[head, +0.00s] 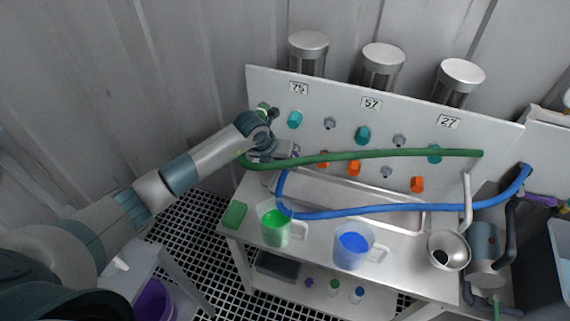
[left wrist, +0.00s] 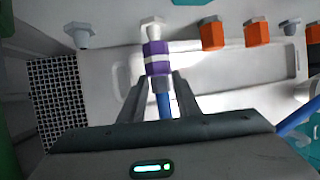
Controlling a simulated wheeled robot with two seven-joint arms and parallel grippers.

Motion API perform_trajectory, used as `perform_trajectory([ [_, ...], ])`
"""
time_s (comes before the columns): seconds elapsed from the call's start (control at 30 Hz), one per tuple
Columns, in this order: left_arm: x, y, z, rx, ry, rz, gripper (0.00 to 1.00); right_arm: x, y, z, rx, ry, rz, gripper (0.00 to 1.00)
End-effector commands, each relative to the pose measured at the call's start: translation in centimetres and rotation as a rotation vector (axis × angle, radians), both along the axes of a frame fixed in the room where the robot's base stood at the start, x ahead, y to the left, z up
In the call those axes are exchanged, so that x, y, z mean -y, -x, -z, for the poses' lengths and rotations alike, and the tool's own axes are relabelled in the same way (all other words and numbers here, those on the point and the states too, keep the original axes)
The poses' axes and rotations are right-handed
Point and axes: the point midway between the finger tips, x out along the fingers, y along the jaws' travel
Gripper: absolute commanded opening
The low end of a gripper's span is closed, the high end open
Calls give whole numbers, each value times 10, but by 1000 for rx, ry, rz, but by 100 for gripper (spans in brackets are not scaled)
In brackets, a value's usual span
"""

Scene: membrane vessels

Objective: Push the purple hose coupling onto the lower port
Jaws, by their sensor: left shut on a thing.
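My left gripper (head: 284,155) is at the left end of the upright white panel, and its fingers (left wrist: 158,90) are shut on the hose end. In the left wrist view the purple coupling (left wrist: 156,68) with a white band sticks out past the fingertips, with the blue hose (left wrist: 165,106) behind it. A pale port (left wrist: 152,25) lies straight ahead of the coupling, roughly in line. Their ends look very close or touching; I cannot tell how far they overlap. In the head view the gripper hides the coupling and this port. My right gripper is not in view.
Orange caps (left wrist: 212,33) stand to the right of the port, and a grey fitting (left wrist: 78,35) to its left. A green hose (head: 380,155) crosses the panel (head: 270,85).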

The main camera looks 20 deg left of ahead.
Motion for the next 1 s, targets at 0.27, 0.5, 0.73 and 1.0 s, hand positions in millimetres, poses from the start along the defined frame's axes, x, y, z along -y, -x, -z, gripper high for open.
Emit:
perform_trajectory([
  [0.27,0,-1,0,1,0,0,0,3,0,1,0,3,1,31],
  [0.5,0,-6,0,1,0,0,0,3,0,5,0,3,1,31],
  [0.73,0,-11,0,1,0,-1,0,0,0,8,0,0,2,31],
  [1.0,1,-16,1,1,0,0,0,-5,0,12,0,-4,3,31],
])
